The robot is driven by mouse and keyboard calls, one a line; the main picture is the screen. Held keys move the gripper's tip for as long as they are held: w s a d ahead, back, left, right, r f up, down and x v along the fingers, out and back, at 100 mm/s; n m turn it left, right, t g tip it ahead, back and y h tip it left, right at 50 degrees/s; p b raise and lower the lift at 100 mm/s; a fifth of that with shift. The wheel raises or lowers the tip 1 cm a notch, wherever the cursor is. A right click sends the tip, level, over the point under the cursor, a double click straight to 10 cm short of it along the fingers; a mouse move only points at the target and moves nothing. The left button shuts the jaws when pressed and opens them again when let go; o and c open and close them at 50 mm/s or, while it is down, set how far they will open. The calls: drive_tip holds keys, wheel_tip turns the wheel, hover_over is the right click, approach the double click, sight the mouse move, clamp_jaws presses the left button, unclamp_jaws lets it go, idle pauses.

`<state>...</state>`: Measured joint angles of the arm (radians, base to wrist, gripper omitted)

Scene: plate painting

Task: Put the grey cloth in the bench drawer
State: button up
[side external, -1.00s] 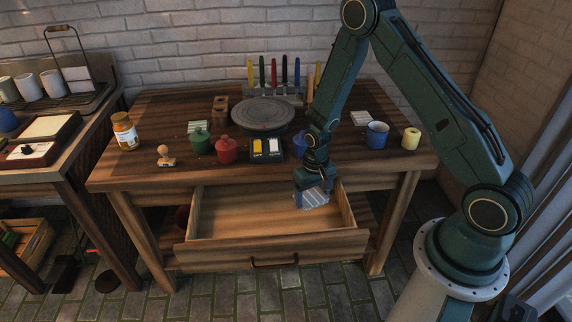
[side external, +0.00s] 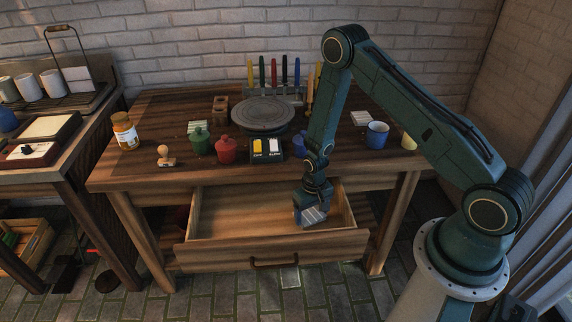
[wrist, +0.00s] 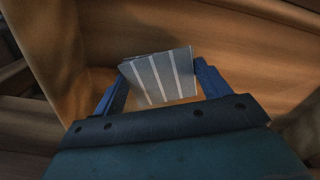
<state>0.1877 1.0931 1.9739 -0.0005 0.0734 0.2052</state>
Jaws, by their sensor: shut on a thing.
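The grey cloth (side external: 313,216) has pale stripes and looks like a folded square. My gripper (side external: 311,207) is shut on it, and both are inside the open bench drawer (side external: 250,214), toward its right side. In the wrist view the grey cloth (wrist: 160,77) sits between the two blue fingers of my gripper (wrist: 160,85), tilted, with wooden drawer surfaces around it. Whether the cloth touches the drawer floor, I cannot tell. The drawer is pulled out and otherwise looks empty.
The bench top (side external: 150,170) above the drawer holds a round wheel (side external: 262,114), a green pot (side external: 199,141), a red pot (side external: 225,150), a blue mug (side external: 377,135) and a jar (side external: 125,131). The left part of the drawer is clear.

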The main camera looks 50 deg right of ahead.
sight(311, 216)
drive_tip(key=shift+f, duration=1)
drive_tip(key=shift+f, duration=0.15)
drive_tip(key=o, duration=1)
drive_tip(key=shift+c, duration=0.2)
wheel_tip(311, 216, up, 12)
drive_tip(key=shift+r, duration=0.25)
